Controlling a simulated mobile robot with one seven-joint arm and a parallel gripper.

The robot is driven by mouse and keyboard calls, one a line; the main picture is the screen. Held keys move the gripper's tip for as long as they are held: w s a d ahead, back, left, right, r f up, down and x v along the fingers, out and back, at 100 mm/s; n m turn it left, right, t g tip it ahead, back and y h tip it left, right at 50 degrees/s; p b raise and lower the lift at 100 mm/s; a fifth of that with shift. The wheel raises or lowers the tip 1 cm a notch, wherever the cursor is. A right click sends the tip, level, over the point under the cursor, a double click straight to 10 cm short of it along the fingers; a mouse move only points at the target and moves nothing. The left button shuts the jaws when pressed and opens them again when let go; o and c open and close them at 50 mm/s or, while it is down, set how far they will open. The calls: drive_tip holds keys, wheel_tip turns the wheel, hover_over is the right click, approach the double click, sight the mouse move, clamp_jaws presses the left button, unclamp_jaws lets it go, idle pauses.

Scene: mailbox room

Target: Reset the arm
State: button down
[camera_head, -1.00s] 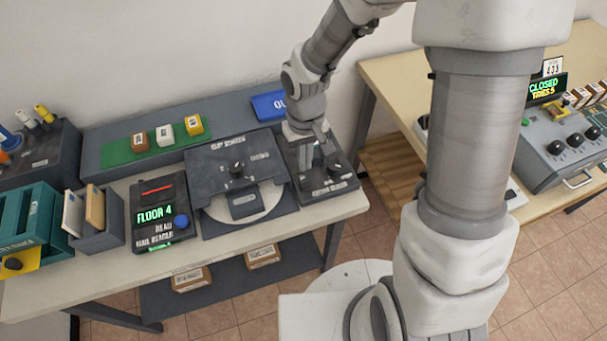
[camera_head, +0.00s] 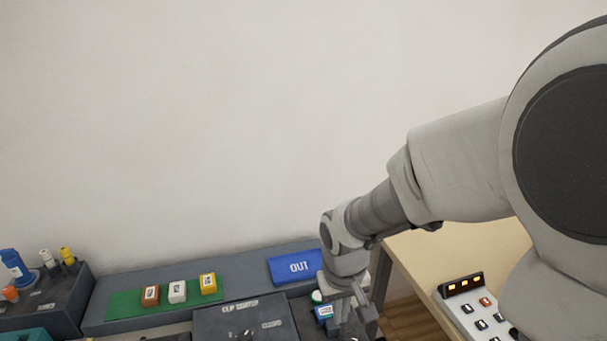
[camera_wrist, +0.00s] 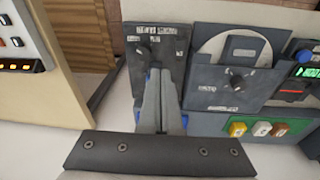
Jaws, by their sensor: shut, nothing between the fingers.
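My gripper (camera_head: 352,308) is at the lower middle of the head view, above the right end of the left-hand table. It also shows in the wrist view (camera_wrist: 160,78), where its fingers are together with nothing between them. They point over a dark panel with a black knob (camera_wrist: 142,52). I cannot tell whether the fingers touch anything.
A blue OUT tray (camera_head: 297,267) lies behind my gripper. Brown, white and yellow blocks (camera_head: 178,291) stand on a green mat (camera_head: 120,304). A dark clip station (camera_head: 240,317) is left of my gripper. A button panel (camera_head: 478,308) is on the right table. The wall above is bare.

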drive_tip(key=s+d+r+m+t, duration=0.1)
drive_tip(key=s+d+r+t, duration=0.1)
drive_tip(key=s+r, duration=0.4)
drive_tip(key=s+d+r+m+t, duration=0.1)
drive_tip(key=s+d+r, duration=0.4)
drive_tip(key=r, duration=0.5)
drive_tip(key=shift+s+t, duration=0.45)
drive_tip(key=shift+t, duration=0.15)
drive_tip(key=shift+r, duration=0.1)
drive_tip(key=shift+a, duration=0.1)
